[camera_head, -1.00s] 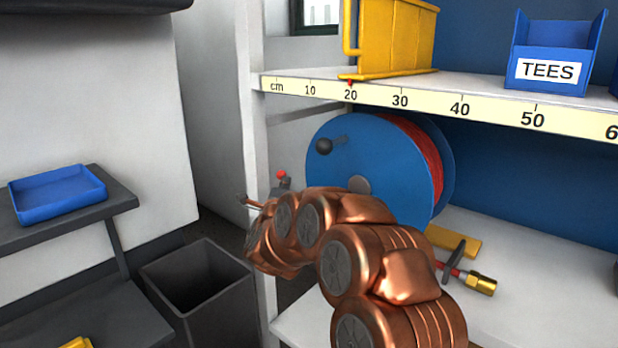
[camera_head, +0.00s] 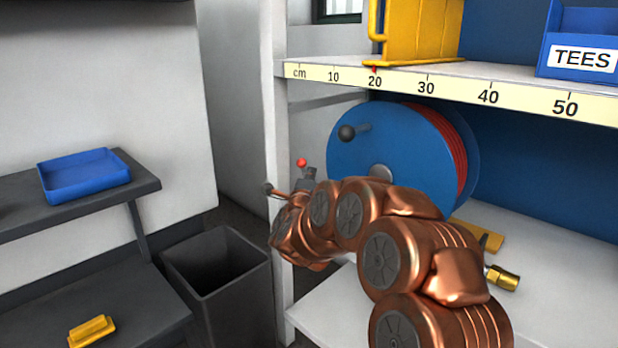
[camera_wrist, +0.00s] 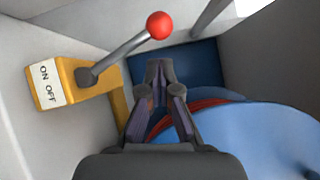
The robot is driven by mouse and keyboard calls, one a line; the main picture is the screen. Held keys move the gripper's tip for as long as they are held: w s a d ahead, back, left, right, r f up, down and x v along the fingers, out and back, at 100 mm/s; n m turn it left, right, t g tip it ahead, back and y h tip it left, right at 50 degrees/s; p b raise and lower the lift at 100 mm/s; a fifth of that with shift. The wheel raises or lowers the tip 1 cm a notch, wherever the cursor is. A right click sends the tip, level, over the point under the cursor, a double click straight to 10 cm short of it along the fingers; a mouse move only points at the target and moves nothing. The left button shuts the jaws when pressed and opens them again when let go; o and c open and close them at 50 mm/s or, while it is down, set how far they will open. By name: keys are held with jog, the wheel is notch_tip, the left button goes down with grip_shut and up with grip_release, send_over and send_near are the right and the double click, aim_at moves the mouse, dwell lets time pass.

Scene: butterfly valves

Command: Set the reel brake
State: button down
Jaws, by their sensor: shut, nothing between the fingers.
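The blue reel (camera_head: 385,150), wound with red line, stands on the shelf in the head view, with a black crank knob on its face. It fills the lower right of the wrist view (camera_wrist: 260,140). A brake lever with a red ball (camera_wrist: 160,25) rises from a yellow block (camera_wrist: 75,85) with a white ON/OFF label, left of the reel. The lever slants up to the right, away from the label. The red ball also shows in the head view (camera_head: 302,162). My gripper (camera_wrist: 158,68) is shut and empty, just below the ball in the picture and apart from it.
The shelf with the cm scale (camera_head: 430,88) runs above the reel. A brass-ended tool (camera_head: 502,277) lies right of my arm. A dark bin (camera_head: 215,270) stands at left.

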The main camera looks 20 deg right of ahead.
jog(key=p+v, duration=0.1)
jog(key=v, duration=1)
jog(key=shift+s+d+f+p, duration=0.25)
jog(key=shift+s+p, duration=0.1)
jog(key=shift+p, duration=0.05)
jog(key=a+r+n+g+y+p, duration=0.1)
jog(key=a+r+n+y+p, duration=0.6)
jog(key=a+n+y+p, duration=0.15)
jog(key=s+a+r+n+g+y+p, duration=0.4)
jog(key=s+a+n+g+p, duration=0.1)
jog(key=s+a+n+p, duration=0.3)
jog(key=s+d+r+n+g+h+p, duration=0.1)
jog(key=s+d+r+n+g+p, duration=0.2)
jog(key=s, duration=0.9)
jog(key=s+d+r+n+g+h+p, duration=0.1)
jog(key=s+d+r+n+g+p, duration=0.2)
jog(key=s+p, duration=0.5)
jog(key=s+d+r+n+g+h+p, duration=0.1)
jog(key=s+d+r+n+g+p, duration=0.2)
jog(key=s, duration=1.4)
notch_tip(320, 180, up, 2)
jog(key=d+g+p, duration=0.1)
jog(key=g+p, duration=0.2)
jog(key=g, duration=0.1)
jog(key=shift+s+d+p, duration=0.35)
jog(key=shift+d, duration=0.05)
